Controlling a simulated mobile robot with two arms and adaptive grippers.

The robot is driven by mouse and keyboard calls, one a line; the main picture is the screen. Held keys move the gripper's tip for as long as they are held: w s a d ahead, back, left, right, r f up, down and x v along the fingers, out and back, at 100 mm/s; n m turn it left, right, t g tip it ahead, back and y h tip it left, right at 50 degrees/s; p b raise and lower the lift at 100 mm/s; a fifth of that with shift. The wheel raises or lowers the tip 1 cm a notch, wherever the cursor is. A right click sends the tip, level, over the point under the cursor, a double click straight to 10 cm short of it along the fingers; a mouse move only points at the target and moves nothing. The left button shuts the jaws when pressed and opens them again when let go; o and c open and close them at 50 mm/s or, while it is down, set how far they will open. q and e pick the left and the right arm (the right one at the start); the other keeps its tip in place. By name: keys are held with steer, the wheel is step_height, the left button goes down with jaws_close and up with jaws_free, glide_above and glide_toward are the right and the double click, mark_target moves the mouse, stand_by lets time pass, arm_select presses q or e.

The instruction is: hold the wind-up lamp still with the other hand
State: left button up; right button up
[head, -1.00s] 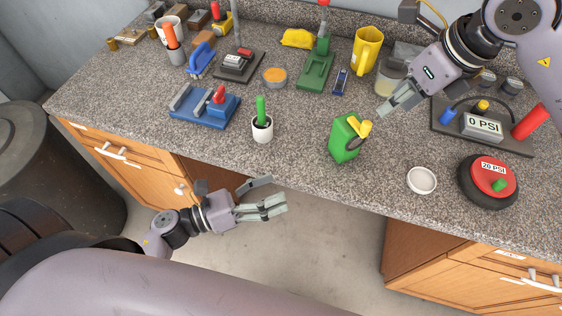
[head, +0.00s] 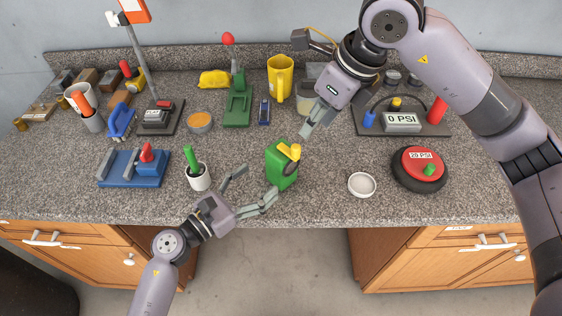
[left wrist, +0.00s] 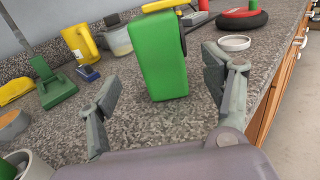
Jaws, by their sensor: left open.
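The wind-up lamp, a green block-shaped body (head: 278,170) with a yellow part on top, stands upright near the counter's front edge. My left gripper (head: 256,190) is open beside it on the left, its fingers pointing toward the lamp. In the left wrist view the green body (left wrist: 163,62) appears between and just beyond the two spread fingertips (left wrist: 165,88), with space on both sides. My right gripper (head: 318,122) hangs behind and to the right of the lamp, apart from it. Its fingers look close together, and I cannot tell whether they are shut.
A white cup with a green handle (head: 199,180) stands left of my left gripper. A white dish (head: 362,185) and a red-and-black round gauge (head: 420,168) lie to the right. A blue device (head: 130,172) sits at the left. A yellow mug (head: 280,78) stands behind.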

mark_target(282, 163)
arm_select(q)
steer(key=x, duration=0.8)
steer(key=shift+w+d, duration=0.25)
steer(key=shift+c, duration=0.2)
steer(key=c, duration=1.6)
